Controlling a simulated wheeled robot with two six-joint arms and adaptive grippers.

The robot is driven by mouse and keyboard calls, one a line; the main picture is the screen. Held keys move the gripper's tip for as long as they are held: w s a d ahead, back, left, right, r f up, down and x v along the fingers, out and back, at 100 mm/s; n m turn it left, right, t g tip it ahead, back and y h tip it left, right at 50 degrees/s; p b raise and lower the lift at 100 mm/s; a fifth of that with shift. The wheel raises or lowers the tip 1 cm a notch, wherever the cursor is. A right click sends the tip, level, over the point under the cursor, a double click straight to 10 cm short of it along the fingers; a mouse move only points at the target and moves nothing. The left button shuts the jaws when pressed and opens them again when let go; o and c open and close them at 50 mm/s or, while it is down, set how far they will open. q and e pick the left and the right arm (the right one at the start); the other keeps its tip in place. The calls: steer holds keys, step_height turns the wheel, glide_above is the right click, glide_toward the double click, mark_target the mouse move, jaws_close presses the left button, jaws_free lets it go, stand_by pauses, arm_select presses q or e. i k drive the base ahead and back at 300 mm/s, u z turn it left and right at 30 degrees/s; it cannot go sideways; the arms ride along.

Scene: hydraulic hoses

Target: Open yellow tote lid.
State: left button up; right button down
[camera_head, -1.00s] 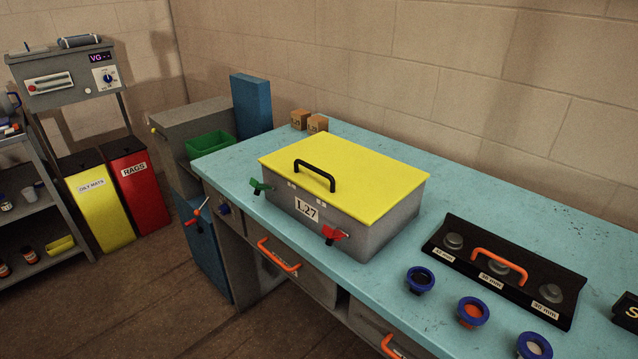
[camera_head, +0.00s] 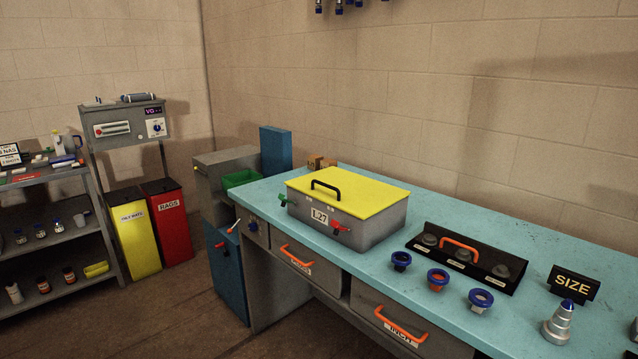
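The tote (camera_head: 372,229) is a grey box labelled L27 on the blue workbench. Its yellow lid (camera_head: 362,192) lies flat and closed on top. A black arched handle (camera_head: 326,186) stands near the lid's front left edge. Neither of my grippers is in view.
On the blue workbench (camera_head: 455,295), a black gauge block with an orange handle (camera_head: 459,243) and several blue-rimmed rings stand right of the tote. A SIZE sign (camera_head: 573,284) and a stepped metal cone (camera_head: 559,322) are farther right. Orange-handled drawers (camera_head: 400,322) are below.

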mark_target(362, 197)
steer(key=z, duration=0.35)
steer(key=i, duration=0.6)
steer(key=z, duration=0.6)
